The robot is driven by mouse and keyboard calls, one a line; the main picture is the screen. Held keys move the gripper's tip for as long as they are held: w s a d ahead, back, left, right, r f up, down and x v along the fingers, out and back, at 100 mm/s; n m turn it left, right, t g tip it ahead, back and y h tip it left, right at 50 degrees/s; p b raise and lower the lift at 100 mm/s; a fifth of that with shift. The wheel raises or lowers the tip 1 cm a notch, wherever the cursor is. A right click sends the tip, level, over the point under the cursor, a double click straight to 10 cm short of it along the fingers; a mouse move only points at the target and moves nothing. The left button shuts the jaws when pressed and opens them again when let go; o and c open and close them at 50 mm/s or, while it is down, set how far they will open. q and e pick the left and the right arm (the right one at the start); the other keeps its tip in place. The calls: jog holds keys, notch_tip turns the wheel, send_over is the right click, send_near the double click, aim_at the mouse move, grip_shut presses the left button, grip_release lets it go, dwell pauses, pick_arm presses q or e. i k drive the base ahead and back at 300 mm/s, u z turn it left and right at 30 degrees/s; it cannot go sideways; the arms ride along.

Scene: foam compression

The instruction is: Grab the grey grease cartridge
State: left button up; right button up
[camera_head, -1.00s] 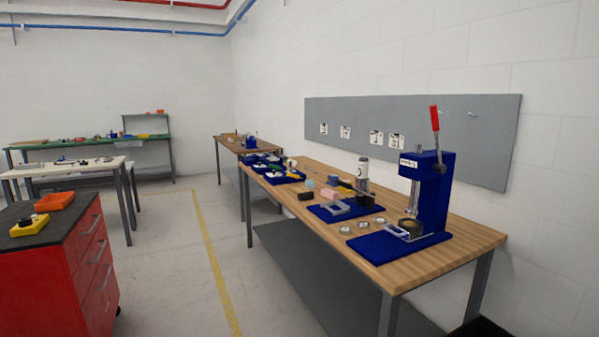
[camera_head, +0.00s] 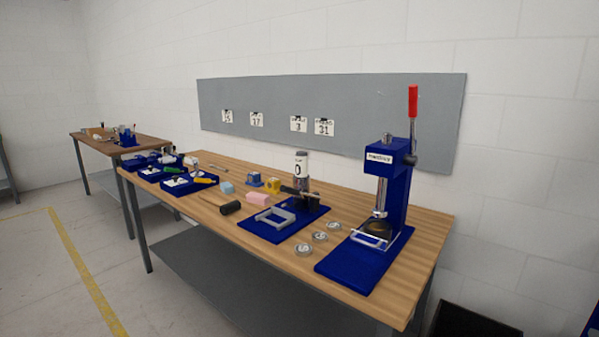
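I cannot single out a grey grease cartridge for certain at this distance. A dark grey or black cylinder (camera_head: 230,208) lies on its side on the wooden workbench (camera_head: 335,280), left of a blue mat. Small white, green and yellow items lie in the blue trays (camera_head: 190,186) at the bench's far left end; they are too small to identify. An upright device with a white and dark body (camera_head: 301,168) stands at the back of the blue mat. Neither of my grippers is in view.
A blue press (camera_head: 389,190) with a red-handled lever stands at the bench's right end. The blue mat (camera_head: 270,233) holds a grey frame (camera_head: 274,217). Round tins (camera_head: 304,249) lie between. Floor at left is clear.

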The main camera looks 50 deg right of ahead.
aim_at(301, 156)
jog(key=z, duration=0.6)
jog(key=i, duration=0.9)
jog(key=z, duration=0.85)
